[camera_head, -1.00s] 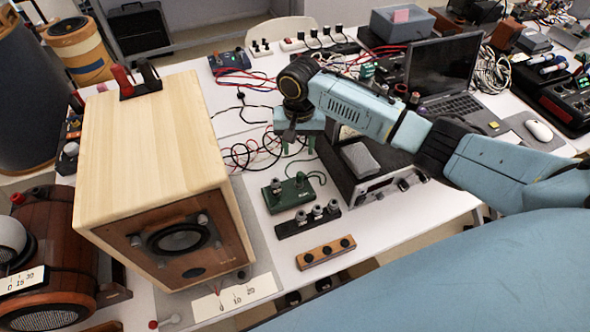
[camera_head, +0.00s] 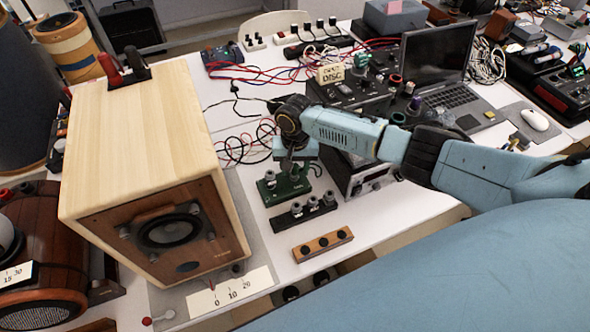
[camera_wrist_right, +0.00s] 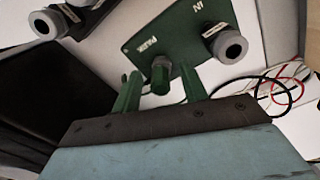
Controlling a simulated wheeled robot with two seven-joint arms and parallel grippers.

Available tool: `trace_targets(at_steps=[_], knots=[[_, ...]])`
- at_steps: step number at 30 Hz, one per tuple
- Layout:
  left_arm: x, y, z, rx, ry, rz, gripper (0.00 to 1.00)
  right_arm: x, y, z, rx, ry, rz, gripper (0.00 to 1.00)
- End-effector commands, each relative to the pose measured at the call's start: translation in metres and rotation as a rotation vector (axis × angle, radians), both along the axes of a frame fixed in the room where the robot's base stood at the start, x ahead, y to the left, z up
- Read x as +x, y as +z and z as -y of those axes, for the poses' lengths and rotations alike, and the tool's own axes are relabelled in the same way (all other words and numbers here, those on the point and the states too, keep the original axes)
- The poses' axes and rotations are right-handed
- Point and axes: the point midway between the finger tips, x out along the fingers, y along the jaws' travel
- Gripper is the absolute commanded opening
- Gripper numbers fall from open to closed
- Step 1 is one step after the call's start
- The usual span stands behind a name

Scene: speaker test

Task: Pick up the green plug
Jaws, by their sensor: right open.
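The green plug (camera_wrist_right: 160,76) stands upright on a green box with a grey knob beside it; the green box (camera_head: 270,195) also shows in the head view, in front of the right arm. My right gripper (camera_wrist_right: 160,92) is open, with one green finger on each side of the plug. I cannot tell whether the fingers touch it. In the head view my right gripper (camera_head: 297,178) points down over the box and hides the plug there. My left gripper is not in view.
A large wooden loudspeaker (camera_head: 140,150) stands close on the left. A black strip with grey knobs (camera_head: 303,212) and a wooden block with black knobs (camera_head: 322,243) lie in front of the box. Red and black cables (camera_head: 235,150) lie behind. A laptop (camera_head: 440,75) stands at right.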

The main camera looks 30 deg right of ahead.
Motion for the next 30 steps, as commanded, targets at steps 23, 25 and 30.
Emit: trace_targets(at_steps=[23, 25, 30], knots=[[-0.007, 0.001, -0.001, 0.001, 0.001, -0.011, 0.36, 0.001, 0.006, 0.000, 0.000, 0.001, 0.002, 0.00], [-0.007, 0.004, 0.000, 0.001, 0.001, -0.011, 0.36, 0.001, 0.015, 0.000, 0.000, 0.001, 0.004, 0.00], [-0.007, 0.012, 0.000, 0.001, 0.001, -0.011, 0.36, 0.001, 0.049, 0.000, 0.001, 0.001, 0.005, 0.00]])
